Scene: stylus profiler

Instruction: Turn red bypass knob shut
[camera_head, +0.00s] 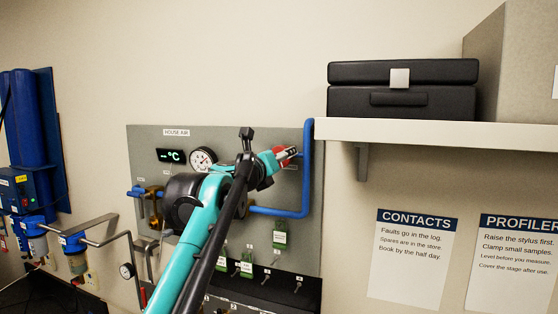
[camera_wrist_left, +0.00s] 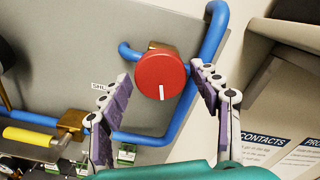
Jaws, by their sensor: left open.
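The red bypass knob (camera_wrist_left: 160,74) is round, with a white pointer line toward the bottom of the left wrist view. It is mounted on the grey panel (camera_wrist_left: 75,55) beside blue pipe. My left gripper (camera_wrist_left: 160,76) is open, one finger on each side of the knob. In that view gaps show between the fingers and the knob; contact cannot be seen. In the head view my left gripper (camera_head: 292,153) is at the panel's upper right, and only a bit of red from the knob (camera_head: 280,158) shows beside it. My right gripper is out of view.
A blue pipe (camera_head: 307,170) runs down the panel's right edge. A shelf (camera_head: 430,132) with a black case (camera_head: 402,100) juts out at the right. A gauge (camera_head: 203,159) and display (camera_head: 170,156) sit left of my arm. Green tags (camera_head: 280,237) hang below.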

